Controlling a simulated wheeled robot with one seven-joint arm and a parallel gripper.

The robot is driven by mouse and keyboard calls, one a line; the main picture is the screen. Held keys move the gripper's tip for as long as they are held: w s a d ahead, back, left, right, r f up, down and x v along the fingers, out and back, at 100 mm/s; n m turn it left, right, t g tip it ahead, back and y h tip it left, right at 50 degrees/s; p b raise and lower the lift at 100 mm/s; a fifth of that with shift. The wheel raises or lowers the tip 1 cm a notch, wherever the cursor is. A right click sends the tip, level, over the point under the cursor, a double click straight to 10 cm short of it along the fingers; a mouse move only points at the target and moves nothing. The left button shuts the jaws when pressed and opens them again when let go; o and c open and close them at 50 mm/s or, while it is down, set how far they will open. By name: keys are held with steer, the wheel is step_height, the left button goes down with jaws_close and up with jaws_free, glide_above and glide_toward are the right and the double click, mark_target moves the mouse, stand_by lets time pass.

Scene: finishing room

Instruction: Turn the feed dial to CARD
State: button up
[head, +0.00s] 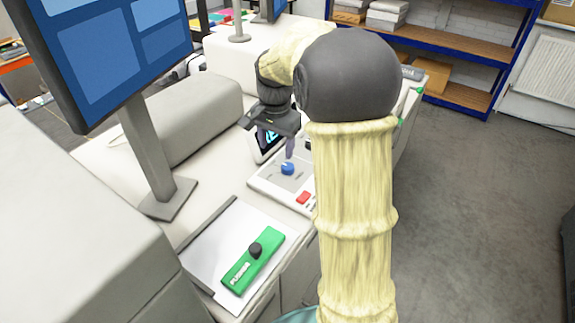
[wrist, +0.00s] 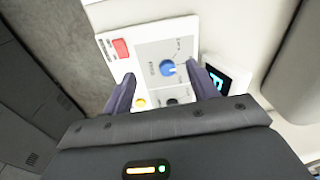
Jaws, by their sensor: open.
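The blue feed dial (head: 287,168) sits on a white and grey control panel (head: 262,184). In the wrist view the blue dial (wrist: 168,68) shows a pale pointer mark at its lower right, and small lettering around it is too small to read. My gripper (wrist: 163,77) is open, with its two dark fingers on either side of the dial in that view and nothing between them. In the head view my gripper (head: 289,147) is above the dial, pointing down. I cannot tell whether the fingers touch the dial.
The panel has a red button (head: 304,197) and, in the wrist view, a yellow button (wrist: 139,102) and a black knob (wrist: 171,101). A small display (head: 268,138) stands behind the panel. A green plunger block (head: 253,262) lies nearer, below a monitor (head: 115,45).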

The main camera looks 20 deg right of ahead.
mark_target(288, 166)
steer(key=w+d+r+m, duration=0.3)
steer(key=w+d+m, duration=0.2)
steer(key=w+m, duration=0.1)
steer(key=shift+g, duration=0.5)
steer(key=f, duration=0.5)
steer(key=f+p, duration=0.1)
steer(key=f, duration=0.5)
steer(key=f+p, duration=0.1)
steer(key=f, duration=0.4)
steer(key=shift+d+f, duration=0.15)
steer(key=shift+d, duration=0.15)
steer(key=shift+c, duration=0.2)
steer(key=c, duration=1)
